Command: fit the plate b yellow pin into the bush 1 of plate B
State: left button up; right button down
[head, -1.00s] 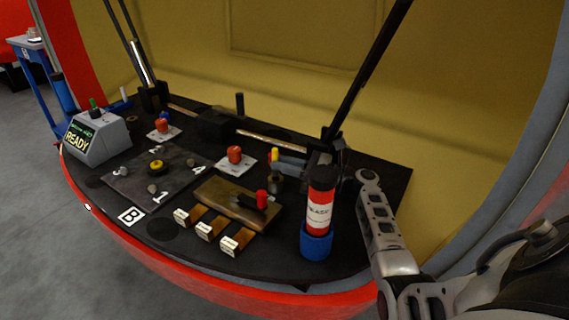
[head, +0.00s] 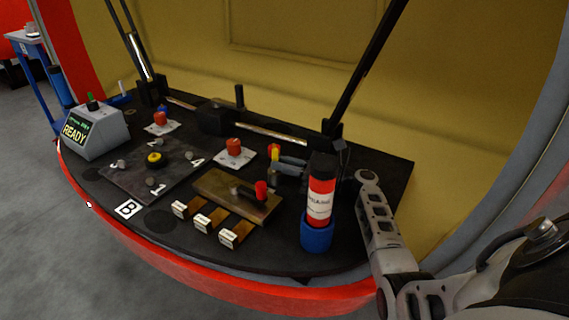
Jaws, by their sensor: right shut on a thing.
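Plate B (head: 128,185) is a dark square plate on the left half of the black deck, with a white B label at its front corner. Bush 1 (head: 150,180) is a small grey stud beside the white 1 near the plate's front corner. Its bore is too small to make out. The yellow pin (head: 275,152) stands upright right of the plate, behind the brass block. My right gripper (head: 281,162) is shut on it, coming from the right. The red-and-black tube partly hides the gripper. My left gripper is not in view.
The tube (head: 320,195) stands in a blue holder between my right arm and the brass block (head: 220,190). A READY box (head: 95,130) stands at the left.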

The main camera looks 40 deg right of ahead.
jog(key=shift+f, duration=0.35)
jog(key=c, duration=1.3)
grip_release()
jog(key=shift+c, duration=0.2)
